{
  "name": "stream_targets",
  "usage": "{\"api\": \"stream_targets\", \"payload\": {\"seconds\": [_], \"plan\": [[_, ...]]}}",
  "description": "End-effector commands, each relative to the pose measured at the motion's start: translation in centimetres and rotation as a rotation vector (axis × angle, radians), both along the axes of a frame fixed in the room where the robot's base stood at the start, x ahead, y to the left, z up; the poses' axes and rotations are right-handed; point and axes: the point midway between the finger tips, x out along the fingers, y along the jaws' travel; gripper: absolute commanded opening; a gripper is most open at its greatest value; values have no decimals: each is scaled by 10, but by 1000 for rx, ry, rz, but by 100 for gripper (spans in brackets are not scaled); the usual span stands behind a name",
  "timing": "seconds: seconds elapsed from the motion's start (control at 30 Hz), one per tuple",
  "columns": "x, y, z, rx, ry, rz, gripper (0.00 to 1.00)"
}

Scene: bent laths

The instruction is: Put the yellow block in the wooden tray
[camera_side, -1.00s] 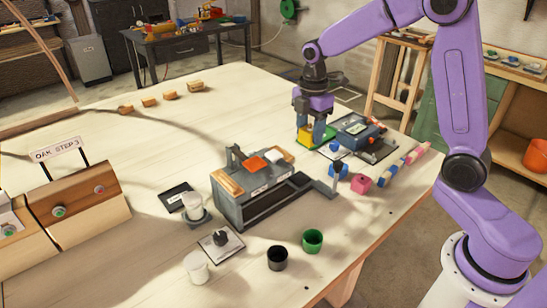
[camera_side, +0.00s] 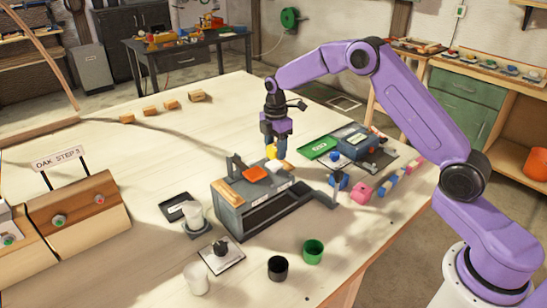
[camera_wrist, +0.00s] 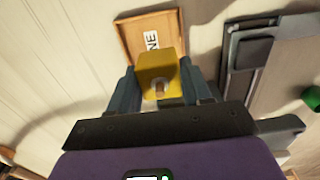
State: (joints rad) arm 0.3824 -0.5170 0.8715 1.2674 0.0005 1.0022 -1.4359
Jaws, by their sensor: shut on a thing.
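My gripper (camera_side: 276,147) is shut on the yellow block (camera_side: 271,152), held behind the grey fixture in the side view. In the wrist view the yellow block (camera_wrist: 158,68) sits between the two blue-grey fingers of my gripper (camera_wrist: 160,88). The wooden tray (camera_wrist: 124,42) shows beyond the block, with a white label partly covered by it. The block overlaps the tray's near part in that view; its height above the tray cannot be told. I cannot make the tray out clearly in the side view.
The grey fixture (camera_side: 262,212) carries an orange piece (camera_side: 255,173) and a white piece (camera_side: 274,166). A green pad (camera_side: 319,148) and a grey device (camera_side: 352,141) lie to the right. Cups stand in front. The table's left middle is largely clear.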

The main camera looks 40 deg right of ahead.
Motion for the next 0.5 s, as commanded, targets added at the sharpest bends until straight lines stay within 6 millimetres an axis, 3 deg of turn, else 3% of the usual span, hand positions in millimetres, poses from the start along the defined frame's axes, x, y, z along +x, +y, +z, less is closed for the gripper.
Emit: {"api": "stream_targets", "payload": {"seconds": [0.27,0.5], "plan": [[9,0,-12,0,1,0,19],[9,0,-41,0,2,1,19]]}}
